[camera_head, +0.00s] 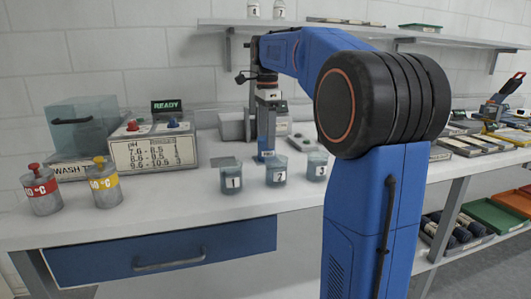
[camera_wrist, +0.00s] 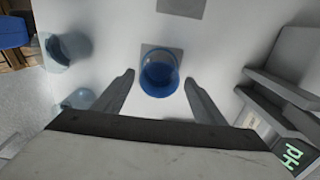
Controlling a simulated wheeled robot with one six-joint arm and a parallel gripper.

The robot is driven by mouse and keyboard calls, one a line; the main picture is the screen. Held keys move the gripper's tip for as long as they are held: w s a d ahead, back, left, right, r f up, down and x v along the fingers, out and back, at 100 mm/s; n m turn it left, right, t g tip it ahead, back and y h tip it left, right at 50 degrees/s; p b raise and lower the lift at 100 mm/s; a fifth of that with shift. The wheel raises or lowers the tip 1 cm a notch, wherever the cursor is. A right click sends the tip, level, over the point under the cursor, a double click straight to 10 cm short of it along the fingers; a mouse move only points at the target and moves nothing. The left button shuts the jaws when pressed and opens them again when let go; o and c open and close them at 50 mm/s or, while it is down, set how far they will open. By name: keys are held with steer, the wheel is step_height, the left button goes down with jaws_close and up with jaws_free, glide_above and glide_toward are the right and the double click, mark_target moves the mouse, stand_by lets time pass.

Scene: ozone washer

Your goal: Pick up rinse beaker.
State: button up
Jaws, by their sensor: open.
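A round beaker with blue contents (camera_wrist: 159,76) stands on a grey square in the wrist view, ahead of and between my fingertips. My gripper (camera_wrist: 159,84) is open and empty, one finger on each side of the beaker in the picture; the gap in depth is hard to judge. In the head view my gripper (camera_head: 266,140) points down behind the row of numbered beakers, with a blue patch at its lower end. Beakers labelled 1 (camera_head: 231,180), 2 (camera_head: 277,174) and 3 (camera_head: 317,168) stand on the bench. No label reads "rinse".
In the head view, a pH box (camera_head: 152,150) and two capped canisters (camera_head: 104,187) (camera_head: 41,192) stand left. A shelf (camera_head: 350,31) hangs above.

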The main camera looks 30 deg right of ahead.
mark_target(266, 149)
steer(key=shift+a+f, duration=0.1)
steer(key=shift+f, duration=1.95)
steer(key=c, duration=1.4)
steer(key=shift+o, duration=0.2)
